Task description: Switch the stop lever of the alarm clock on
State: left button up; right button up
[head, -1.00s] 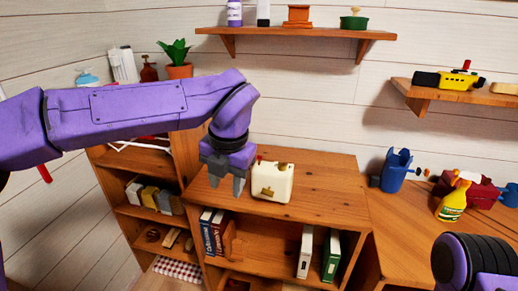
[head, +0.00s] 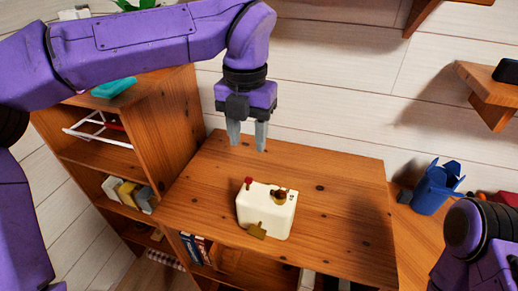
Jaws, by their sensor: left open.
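The alarm clock is a cream-white box (head: 266,212) on the wooden shelf top in the middle of the head view. A small red part (head: 248,183) stands at its top left corner. A dark red and brass piece (head: 280,195) sits on its top, and a brass piece (head: 256,231) is on its lower front. I cannot tell which of these is the stop lever. My left gripper (head: 248,146) points down, open and empty, above and behind the clock in the picture, apart from it. My right arm shows at the lower right edge; its gripper is out of view.
The wooden cabinet top (head: 340,217) around the clock is bare. A taller shelf unit (head: 160,120) stands at the left. Wall shelves (head: 488,92) jut out at the upper right.

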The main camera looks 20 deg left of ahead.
pick_arm(q)
send_over(249, 178)
jog(key=s, duration=0.1)
notch_tip(249, 178, down, 5)
jog(key=shift+f+p, duration=0.15)
jog(key=shift+p, duration=0.2)
jog(key=f, duration=0.2)
jog(key=w+f, duration=0.1)
jog(key=f, duration=0.1)
jog(key=shift+w+f, duration=0.2)
jog(key=shift+f, duration=0.25)
jog(key=shift+s, duration=0.35)
jog(key=shift+w, duration=0.15)
grip_shut()
jog(key=shift+r+p, duration=0.2)
jog(key=shift+p, duration=0.3)
jog(key=shift+w+r+g+p, duration=0.15)
jog(key=shift+g+p, duration=0.25)
jog(key=shift+p, duration=0.85)
jog(key=shift+f, duration=0.2)
jog(key=shift+w+f, duration=0.1)
jog(key=shift+f, duration=0.1)
grip_release()
pick_arm(e)
notch_tip(249, 178, up, 4)
jog(key=shift+r, duration=0.15)
